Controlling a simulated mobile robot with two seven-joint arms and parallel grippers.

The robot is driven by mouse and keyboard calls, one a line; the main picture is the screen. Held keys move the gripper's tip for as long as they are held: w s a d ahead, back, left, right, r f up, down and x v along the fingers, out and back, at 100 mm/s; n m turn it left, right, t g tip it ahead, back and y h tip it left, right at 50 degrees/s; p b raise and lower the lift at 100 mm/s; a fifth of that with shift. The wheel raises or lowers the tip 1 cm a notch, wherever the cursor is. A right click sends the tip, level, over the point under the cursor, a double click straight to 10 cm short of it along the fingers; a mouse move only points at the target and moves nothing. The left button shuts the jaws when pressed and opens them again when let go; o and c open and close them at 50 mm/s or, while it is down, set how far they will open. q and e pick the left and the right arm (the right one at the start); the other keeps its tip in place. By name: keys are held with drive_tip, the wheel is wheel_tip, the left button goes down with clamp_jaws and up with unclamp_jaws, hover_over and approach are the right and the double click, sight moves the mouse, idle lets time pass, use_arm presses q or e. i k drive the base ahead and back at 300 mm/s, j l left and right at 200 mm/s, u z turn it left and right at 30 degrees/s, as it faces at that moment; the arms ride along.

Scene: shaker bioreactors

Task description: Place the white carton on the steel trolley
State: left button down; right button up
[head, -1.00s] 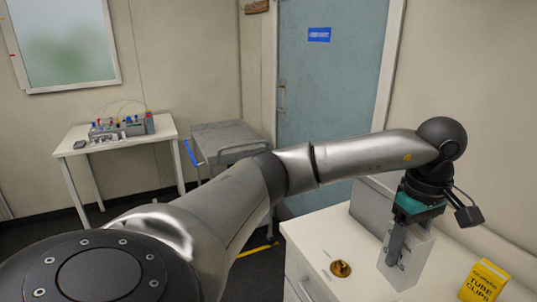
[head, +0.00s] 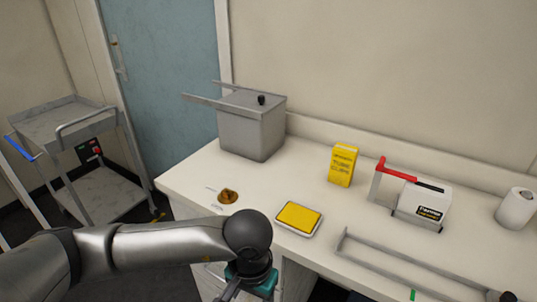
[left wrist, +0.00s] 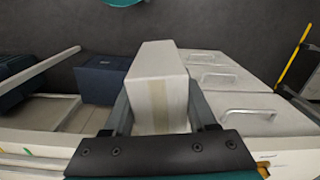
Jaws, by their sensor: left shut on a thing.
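The white carton (left wrist: 157,88), with a beige tape strip, is between the two fingers of my left gripper in the left wrist view, gripped from both sides. In the head view my left gripper (head: 246,287) is at the bottom edge, in front of the counter; the carton cannot be made out there. The steel trolley (head: 60,124) stands at the left in the head view, beside the door. Its top shelf looks empty, and its lower shelf (head: 112,194) shows below. My right gripper is not in view.
The white counter (head: 190,172) holds a grey lidded bath (head: 252,130), a brass piece (head: 228,196), a yellow-topped device (head: 298,217), a yellow box (head: 342,165) and a red-handled sealer (head: 422,205). Drawers (left wrist: 225,80) lie beside the carton in the left wrist view.

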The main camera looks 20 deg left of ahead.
sight(70, 129)
drive_tip(key=j+u, duration=0.1)
drive_tip(key=j, duration=0.4)
drive_tip(key=i+j, duration=0.1)
drive_tip(key=j, duration=0.35)
drive_tip(key=j+u, duration=0.15)
drive_tip(key=j, duration=0.35)
drive_tip(key=i+j+u, duration=0.1)
drive_tip(key=j, duration=0.35)
drive_tip(key=i+j+u, duration=0.1)
drive_tip(key=j, duration=0.35)
drive_tip(key=i+j, duration=0.15)
drive_tip(key=j, duration=0.3)
drive_tip(key=i+j+u, duration=0.15)
drive_tip(key=j, duration=0.3)
drive_tip(key=i+j+u, duration=0.4)
drive_tip(key=i+j, duration=0.65)
